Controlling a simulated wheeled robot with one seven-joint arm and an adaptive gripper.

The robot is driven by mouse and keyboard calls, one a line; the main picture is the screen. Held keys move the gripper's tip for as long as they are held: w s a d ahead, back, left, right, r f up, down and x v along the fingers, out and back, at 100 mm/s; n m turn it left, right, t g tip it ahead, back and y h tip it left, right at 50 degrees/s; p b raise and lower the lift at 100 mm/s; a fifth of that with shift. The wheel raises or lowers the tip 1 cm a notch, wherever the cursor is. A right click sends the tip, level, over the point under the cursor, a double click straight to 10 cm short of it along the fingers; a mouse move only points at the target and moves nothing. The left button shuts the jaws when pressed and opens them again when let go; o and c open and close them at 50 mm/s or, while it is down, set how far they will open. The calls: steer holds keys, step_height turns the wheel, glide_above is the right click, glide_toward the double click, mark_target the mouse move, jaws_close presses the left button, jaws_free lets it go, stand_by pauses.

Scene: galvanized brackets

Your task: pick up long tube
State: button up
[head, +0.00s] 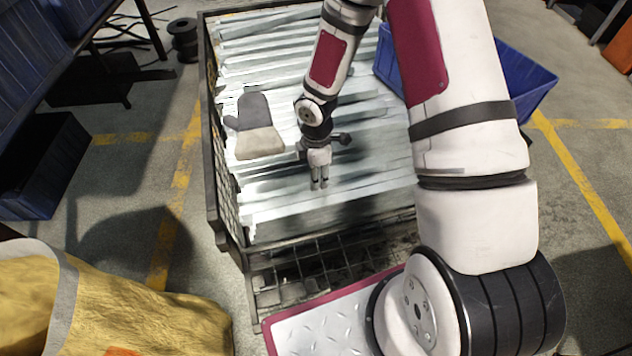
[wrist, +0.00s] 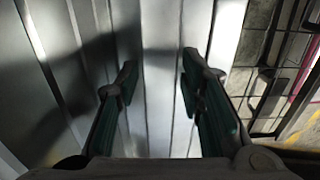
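Several long galvanized metal pieces (head: 290,200) lie side by side in the mesh crate. I cannot tell which one is the long tube. My gripper (head: 319,186) points down over the pieces near the crate's front side. In the wrist view my gripper (wrist: 160,78) is open, its two dark fingers apart. A long pale metal piece (wrist: 161,40) runs lengthwise between the fingers. No grip on it shows, and I cannot tell how far below the fingertips it lies.
The crate's dark rim (head: 212,150) and front mesh (head: 330,262) surround the pieces. A grey and beige glove (head: 259,142) lies on them, left of my gripper. A blue bin (head: 525,80) stands behind right. A yellow sack (head: 130,315) is at front left.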

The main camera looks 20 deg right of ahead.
steer(key=shift+f, duration=0.35)
steer(key=shift+r, duration=0.1)
jaws_close()
steer(key=shift+r, duration=0.1)
steer(key=shift+r+p, duration=0.4)
steer(key=shift+r, duration=0.1)
step_height(320, 180, up, 3)
steer(key=shift+f+p, duration=0.1)
steer(key=shift+p, duration=0.7)
steer(key=s+r+p, duration=0.1)
steer(key=s+p, duration=0.2)
steer(key=s, duration=1.3)
steer(key=shift+a+p, duration=0.4)
steer(key=shift+a, duration=0.05)
